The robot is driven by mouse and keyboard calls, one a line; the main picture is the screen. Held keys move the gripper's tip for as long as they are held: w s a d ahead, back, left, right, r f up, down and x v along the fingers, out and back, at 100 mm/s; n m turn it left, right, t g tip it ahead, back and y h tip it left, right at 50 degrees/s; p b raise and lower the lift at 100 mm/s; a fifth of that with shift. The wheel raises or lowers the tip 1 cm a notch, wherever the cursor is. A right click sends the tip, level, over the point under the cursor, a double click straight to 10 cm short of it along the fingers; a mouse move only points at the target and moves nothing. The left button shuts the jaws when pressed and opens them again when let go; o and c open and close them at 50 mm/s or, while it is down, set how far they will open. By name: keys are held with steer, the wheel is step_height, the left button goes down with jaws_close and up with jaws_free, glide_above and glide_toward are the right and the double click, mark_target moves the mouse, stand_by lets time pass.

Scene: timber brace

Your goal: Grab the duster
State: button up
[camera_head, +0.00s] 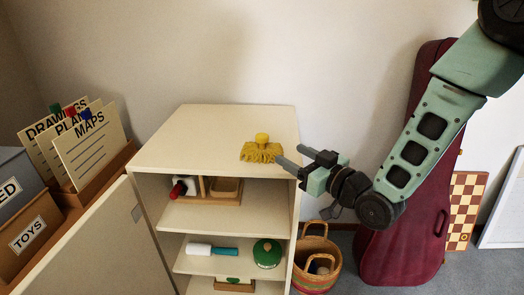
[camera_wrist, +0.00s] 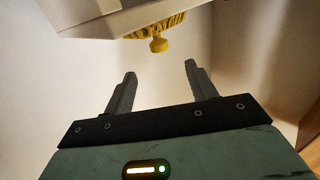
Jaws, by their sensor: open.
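The duster (camera_head: 262,151) is yellow, with a fringed lower part and a round knob on top. It rests on the top of the cream cabinet (camera_head: 205,135), near its right edge. In the wrist view the duster (camera_wrist: 158,38) shows at the top centre, its knob pointing towards my gripper. My gripper (camera_head: 288,155) is at the right edge of the cabinet top, fingers pointing left at the duster. In the wrist view my gripper (camera_wrist: 160,78) is open with nothing between its fingers. The duster is beyond the fingertips.
The cabinet's open door (camera_head: 90,245) stands at the left. Its shelves hold a green round item (camera_head: 267,253) and a teal-handled tool (camera_head: 212,249). A woven basket (camera_head: 318,262) and a dark red instrument case (camera_head: 405,240) stand to the right. The rest of the cabinet top is clear.

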mark_target(266, 142)
steer(key=x, duration=0.7)
steer(key=shift+f+x, duration=0.2)
steer(key=shift+x, duration=1.15)
steer(key=shift+f+x, duration=0.25)
steer(key=shift+x, duration=1.05)
steer(key=c, duration=1.1)
steer(key=shift+c, duration=0.4)
steer(key=shift+r, duration=0.15)
